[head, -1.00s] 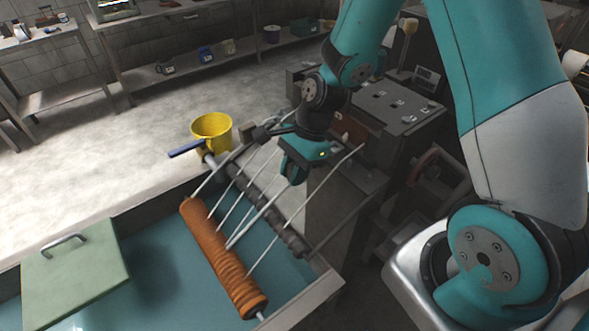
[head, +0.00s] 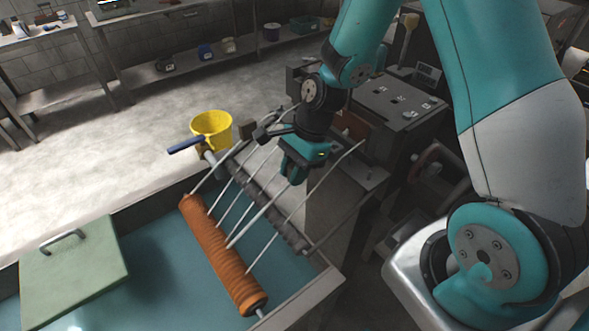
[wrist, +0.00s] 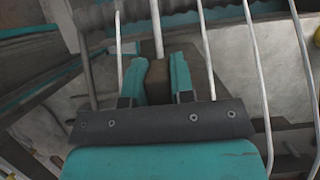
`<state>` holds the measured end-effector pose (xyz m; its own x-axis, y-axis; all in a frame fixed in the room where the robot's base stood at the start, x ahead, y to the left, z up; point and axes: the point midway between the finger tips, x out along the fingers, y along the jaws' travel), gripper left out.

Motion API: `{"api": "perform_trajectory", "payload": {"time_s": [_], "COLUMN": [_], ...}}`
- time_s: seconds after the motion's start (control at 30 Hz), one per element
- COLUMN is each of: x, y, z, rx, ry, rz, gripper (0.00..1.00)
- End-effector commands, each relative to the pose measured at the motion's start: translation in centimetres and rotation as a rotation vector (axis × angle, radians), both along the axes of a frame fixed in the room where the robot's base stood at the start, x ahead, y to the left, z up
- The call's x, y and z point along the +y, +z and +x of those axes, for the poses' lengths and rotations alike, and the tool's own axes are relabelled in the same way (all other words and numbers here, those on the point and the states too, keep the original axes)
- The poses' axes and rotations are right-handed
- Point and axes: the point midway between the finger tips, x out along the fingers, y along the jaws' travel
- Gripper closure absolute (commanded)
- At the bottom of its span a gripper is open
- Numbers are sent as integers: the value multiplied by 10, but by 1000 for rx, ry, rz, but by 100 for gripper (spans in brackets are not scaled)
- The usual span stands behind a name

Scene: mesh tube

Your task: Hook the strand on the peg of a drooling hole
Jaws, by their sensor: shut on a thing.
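In the head view this strand (head: 258,217) slants from the orange ribbed roller (head: 222,253) up to my gripper. Other pale strands (head: 285,228) slant from the roller on both sides of it, apart from each other. Their upper ends near the dark machine (head: 385,103) are partly hidden by my gripper. I cannot make out the pegs or holes.
A dark ribbed bar (head: 283,227) lies below the strands; it crosses the top of the wrist view. A yellow bucket (head: 211,126) stands behind the tank's far edge. A green lid (head: 75,268) covers the tank's left part. Blue-green water (head: 165,262) shows between lid and roller.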

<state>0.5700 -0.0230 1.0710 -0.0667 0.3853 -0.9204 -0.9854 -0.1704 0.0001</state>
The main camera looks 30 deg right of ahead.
Motion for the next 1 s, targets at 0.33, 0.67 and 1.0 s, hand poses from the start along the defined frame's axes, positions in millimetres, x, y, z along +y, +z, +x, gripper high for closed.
{"api": "perform_trajectory", "payload": {"time_s": [0.33, 0.67, 1.0], "x": [0, 0, 0], "y": [-5, -9, -10], "z": [0, 0, 0], "rx": [0, 0, 0], "ry": [0, 0, 0], "rz": [0, 0, 0], "gripper": [100, 100, 48]}}
